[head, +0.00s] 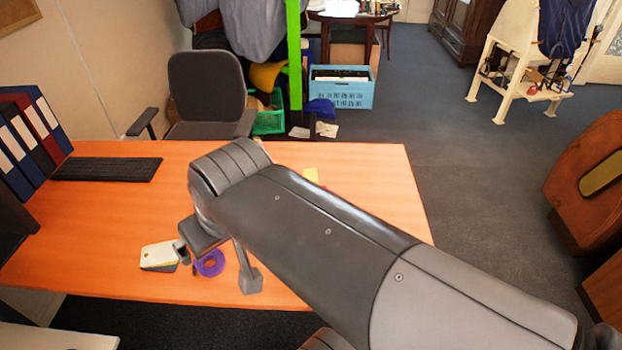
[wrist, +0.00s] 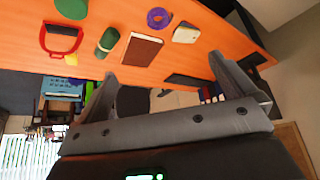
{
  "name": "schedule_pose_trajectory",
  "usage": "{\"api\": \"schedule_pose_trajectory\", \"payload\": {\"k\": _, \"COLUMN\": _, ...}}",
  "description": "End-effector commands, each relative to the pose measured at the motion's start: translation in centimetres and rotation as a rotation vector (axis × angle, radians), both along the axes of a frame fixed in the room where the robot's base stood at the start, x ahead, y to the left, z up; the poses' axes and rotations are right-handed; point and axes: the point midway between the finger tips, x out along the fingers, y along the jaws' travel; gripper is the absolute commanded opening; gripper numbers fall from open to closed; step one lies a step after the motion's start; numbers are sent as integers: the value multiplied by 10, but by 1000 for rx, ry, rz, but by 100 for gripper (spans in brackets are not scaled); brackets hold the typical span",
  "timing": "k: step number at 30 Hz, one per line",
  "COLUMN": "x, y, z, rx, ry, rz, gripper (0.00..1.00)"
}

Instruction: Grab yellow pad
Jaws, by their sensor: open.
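A small yellow pad (head: 311,174) lies on the orange desk near its far edge, partly hidden behind my arm in the head view. In the wrist view a small yellow patch (wrist: 71,59) by the desk edge, beside a red-framed item, looks like the same pad. My gripper (head: 218,268) is open and empty over the near part of the desk, well away from the pad. Its two spread fingers also show in the wrist view (wrist: 168,78), with nothing between them that they touch.
The desk (head: 375,190) also holds a purple tape roll (head: 210,263), pale cards (head: 160,255), a keyboard (head: 106,169) and binders (head: 30,140). The wrist view adds a brown notebook (wrist: 142,49), a green cylinder (wrist: 107,42) and the red-framed item (wrist: 60,40). A chair (head: 207,90) stands behind.

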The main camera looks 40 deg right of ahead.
Motion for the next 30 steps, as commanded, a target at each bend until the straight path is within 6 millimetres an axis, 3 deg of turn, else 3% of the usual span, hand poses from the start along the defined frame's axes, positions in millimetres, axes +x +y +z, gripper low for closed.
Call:
{"api": "schedule_pose_trajectory", "payload": {"k": 11, "x": 0, "y": 0, "z": 0, "rx": 0, "ry": 0, "rz": 0, "gripper": 71}}
{"api": "schedule_pose_trajectory", "payload": {"k": 20, "x": 5, "y": -3, "z": 1, "rx": -5, "ry": 3, "rz": -13, "gripper": 71}}
{"api": "schedule_pose_trajectory", "payload": {"k": 23, "x": 20, "y": -12, "z": 2, "rx": -19, "ry": 11, "rz": -48, "gripper": 71}}
{"api": "schedule_pose_trajectory", "payload": {"k": 30, "x": 82, "y": -56, "z": -1, "rx": -70, "ry": 40, "rz": -176, "gripper": 71}}
